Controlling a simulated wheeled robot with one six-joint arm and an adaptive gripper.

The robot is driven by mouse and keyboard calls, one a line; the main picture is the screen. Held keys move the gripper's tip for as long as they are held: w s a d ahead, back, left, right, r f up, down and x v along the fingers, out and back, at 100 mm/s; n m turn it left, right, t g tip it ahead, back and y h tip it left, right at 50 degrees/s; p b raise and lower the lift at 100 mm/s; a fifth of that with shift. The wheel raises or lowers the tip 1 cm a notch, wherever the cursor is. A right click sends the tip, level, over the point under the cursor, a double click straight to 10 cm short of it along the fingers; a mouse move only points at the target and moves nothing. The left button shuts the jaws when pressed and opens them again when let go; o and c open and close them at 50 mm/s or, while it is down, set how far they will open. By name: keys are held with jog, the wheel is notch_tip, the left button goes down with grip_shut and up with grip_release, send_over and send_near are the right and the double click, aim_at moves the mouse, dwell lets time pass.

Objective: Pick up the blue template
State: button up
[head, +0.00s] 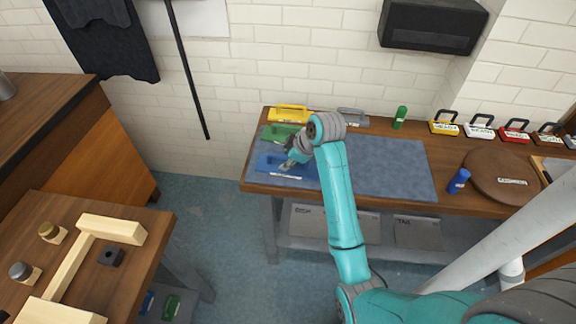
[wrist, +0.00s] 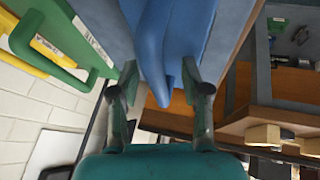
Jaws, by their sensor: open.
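The blue template (head: 267,161) lies on the grey-blue mat at the left end of the bench, partly hidden behind my arm. My gripper (head: 288,165) is over it in the head view. In the wrist view the blue template (wrist: 172,30) fills the upper middle, and its raised handle extends down between my two open fingers (wrist: 158,88). The fingers stand one on each side of the handle with gaps visible. Whether either finger touches the template I cannot tell.
A green template (head: 278,132) and a yellow template (head: 290,114) lie close behind the blue one. A grey template (head: 353,116) is at the back. The mat (head: 395,170) is clear on the right. A wooden table (head: 150,235) stands at the lower left.

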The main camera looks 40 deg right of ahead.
grip_shut()
jog(key=shift+r, duration=0.15)
